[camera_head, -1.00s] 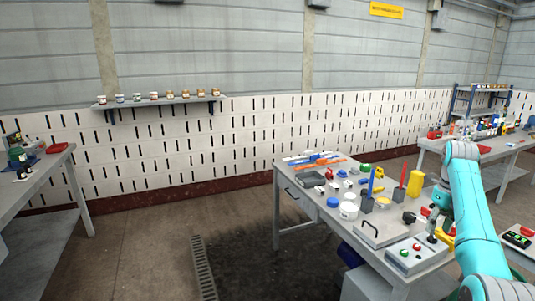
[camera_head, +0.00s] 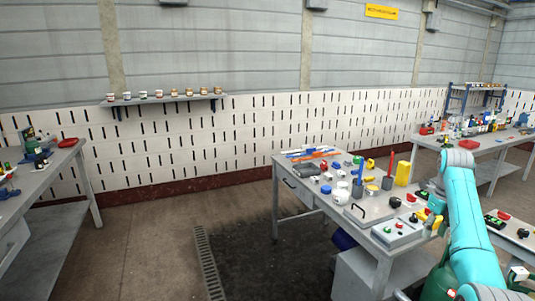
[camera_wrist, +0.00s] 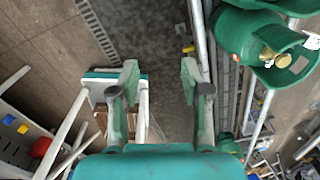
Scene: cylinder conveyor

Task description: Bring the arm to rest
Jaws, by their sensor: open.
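My turquoise arm (camera_head: 468,215) rises at the right of the head view and bends at a grey joint near the right end of the cluttered workbench. In the wrist view my gripper (camera_wrist: 160,82) has its two fingers spread well apart, with nothing between them. Beyond the fingers lies a dark floor strip. In the head view the gripper itself is hard to make out behind the arm.
A workbench (camera_head: 348,213) carries tools, cups and a grey button box (camera_head: 397,232). A green gas cylinder (camera_wrist: 240,38) stands near the gripper at upper right in the wrist view. A table (camera_head: 40,185) stands at far left. The middle floor is open.

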